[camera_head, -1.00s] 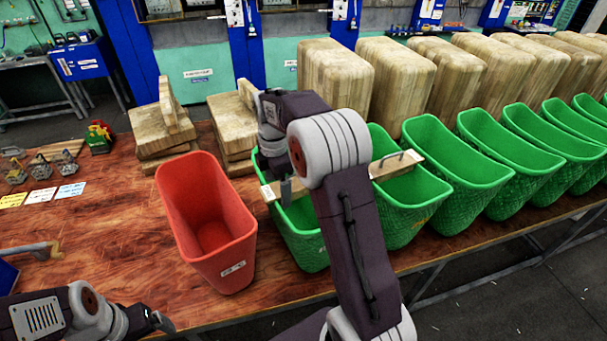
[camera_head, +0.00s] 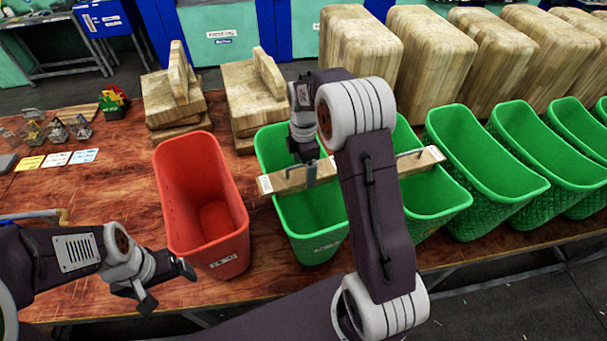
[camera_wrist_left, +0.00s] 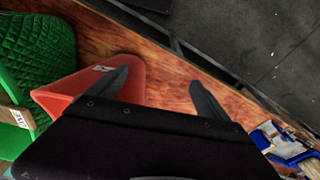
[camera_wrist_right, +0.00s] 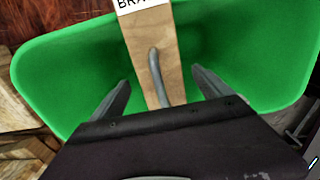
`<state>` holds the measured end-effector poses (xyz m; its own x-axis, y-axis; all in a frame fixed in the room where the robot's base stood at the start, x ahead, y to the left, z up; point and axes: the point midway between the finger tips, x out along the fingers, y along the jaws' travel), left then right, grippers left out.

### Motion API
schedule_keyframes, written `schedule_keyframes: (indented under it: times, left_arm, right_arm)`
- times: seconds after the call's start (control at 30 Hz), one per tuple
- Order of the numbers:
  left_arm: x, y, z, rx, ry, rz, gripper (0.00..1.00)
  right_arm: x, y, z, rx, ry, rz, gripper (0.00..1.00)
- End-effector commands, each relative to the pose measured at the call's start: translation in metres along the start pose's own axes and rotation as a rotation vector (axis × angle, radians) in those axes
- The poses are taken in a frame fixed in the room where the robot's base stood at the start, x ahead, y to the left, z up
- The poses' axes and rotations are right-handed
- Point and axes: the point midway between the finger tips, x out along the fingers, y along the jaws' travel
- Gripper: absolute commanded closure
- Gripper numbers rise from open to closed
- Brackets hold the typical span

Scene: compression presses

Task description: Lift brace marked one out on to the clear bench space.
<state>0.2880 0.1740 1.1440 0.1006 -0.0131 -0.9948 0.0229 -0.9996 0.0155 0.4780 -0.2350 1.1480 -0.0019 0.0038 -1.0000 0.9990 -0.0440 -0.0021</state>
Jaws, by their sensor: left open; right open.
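A wooden brace (camera_head: 282,182) with a white end label lies across the green bin beside the red bin. In the right wrist view this brace (camera_wrist_right: 150,45) has a grey bar handle (camera_wrist_right: 157,75) and a label cut off after "BRA", so its number is unreadable there. My right gripper (camera_head: 310,172) is open over the brace, its fingers on either side of the handle; I cannot tell whether they touch. A second wooden piece with a handle (camera_head: 420,160) shows on the neighbouring green bin; my arm hides the part between. My left gripper (camera_head: 168,286) is open and empty by the bench's front edge.
The red bin (camera_head: 205,205) stands between my left gripper and the brace. Bench surface (camera_head: 110,205) left of it is clear. Cards (camera_head: 58,159) and small metal pieces lie further left. Wooden blocks (camera_head: 172,105) stand behind; more green bins (camera_head: 480,175) line the right.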

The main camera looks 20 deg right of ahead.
Motion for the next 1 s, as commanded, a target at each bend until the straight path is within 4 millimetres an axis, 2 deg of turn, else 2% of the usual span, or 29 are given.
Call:
schedule_keyframes:
  times: [0.03, 0.07, 0.2, 0.43, 0.47, 0.77, 0.8, 1.0]
  left_arm:
    - [-0.011, 0.0, -0.001, 0.0, 0.0, 0.0, 0.11]
    - [-0.014, 0.0, -0.002, 0.0, 0.001, 0.0, 0.11]
    - [-0.017, 0.0, -0.002, 0.0, 0.001, 0.0, 0.11]
    - [-0.016, 0.0, -0.002, 0.0, 0.0, 0.0, 0.11]
    - [-0.016, 0.0, -0.002, 0.0, 0.0, 0.0, 0.11]
    - [-0.016, 0.0, -0.002, 0.0, 0.0, 0.0, 0.11]
    - [-0.016, 0.0, -0.002, 0.0, 0.0, 0.0, 0.11]
    - [-0.016, 0.0, -0.002, 0.0, 0.0, 0.0, 0.11]
  right_arm:
    - [0.005, 0.0, -0.001, -0.001, 0.0, -0.007, 0.11]
    - [0.011, 0.0, -0.001, -0.001, 0.0, -0.007, 0.11]
    - [0.033, 0.001, -0.001, -0.001, 0.0, -0.003, 0.11]
    - [0.038, 0.002, -0.001, 0.0, 0.0, 0.0, 0.11]
    - [0.038, 0.002, -0.001, -0.001, 0.0, 0.0, 0.14]
    - [0.038, 0.002, -0.001, -0.001, 0.0, 0.0, 0.97]
    - [0.038, 0.002, -0.001, -0.001, 0.0, 0.0, 1.0]
    - [0.037, 0.002, -0.001, -0.001, 0.0, 0.001, 1.0]
